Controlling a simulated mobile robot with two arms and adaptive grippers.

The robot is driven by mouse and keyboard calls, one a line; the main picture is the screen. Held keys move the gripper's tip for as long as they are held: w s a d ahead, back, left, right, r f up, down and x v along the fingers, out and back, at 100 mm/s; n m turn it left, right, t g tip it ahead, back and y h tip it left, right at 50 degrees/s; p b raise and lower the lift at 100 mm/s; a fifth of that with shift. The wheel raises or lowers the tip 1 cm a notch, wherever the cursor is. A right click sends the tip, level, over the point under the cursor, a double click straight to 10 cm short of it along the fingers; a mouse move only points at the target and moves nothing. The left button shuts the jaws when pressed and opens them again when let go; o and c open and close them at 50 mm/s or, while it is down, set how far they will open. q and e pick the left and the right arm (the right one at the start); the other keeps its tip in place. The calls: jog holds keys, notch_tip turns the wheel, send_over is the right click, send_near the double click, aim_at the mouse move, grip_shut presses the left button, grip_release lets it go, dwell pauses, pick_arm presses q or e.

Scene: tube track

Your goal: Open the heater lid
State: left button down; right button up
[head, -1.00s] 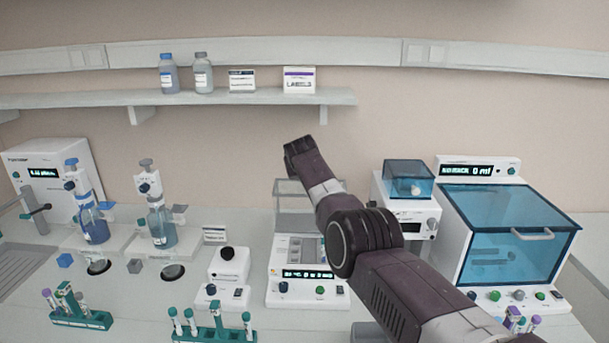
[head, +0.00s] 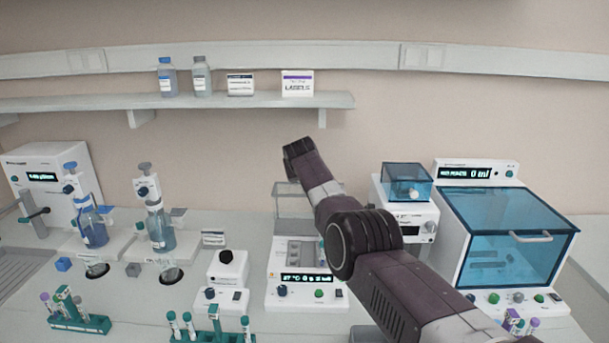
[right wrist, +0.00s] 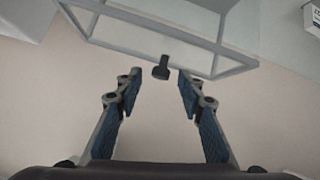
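The heater (head: 307,292) is a white box with a lit display and knobs, in the middle of the bench in the head view. Its clear, pale-framed lid (head: 290,203) appears raised above and behind the exposed top block (head: 297,251). My right arm covers part of the lid, so its exact angle is hard to tell. In the right wrist view, the lid (right wrist: 155,35) crosses the top, with a small black knob (right wrist: 161,68) at its edge. My right gripper (right wrist: 157,76) is open, fingers on either side of the knob and apart from it. My left gripper is out of view.
A blue-lidded machine (head: 515,240) and a smaller blue-topped device (head: 407,183) stand to the right. A small knobbed device (head: 228,268) and a green tube rack (head: 212,336) are left of the heater. A shelf (head: 180,101) runs above.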

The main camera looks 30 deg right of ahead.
jog(key=shift+s+a+r, duration=0.2)
jog(key=shift+a+r, duration=0.1)
jog(key=shift+v, duration=1.3)
jog(key=v, duration=0.9)
jog(key=shift+d, duration=0.25)
jog(key=shift+s+f, duration=0.15)
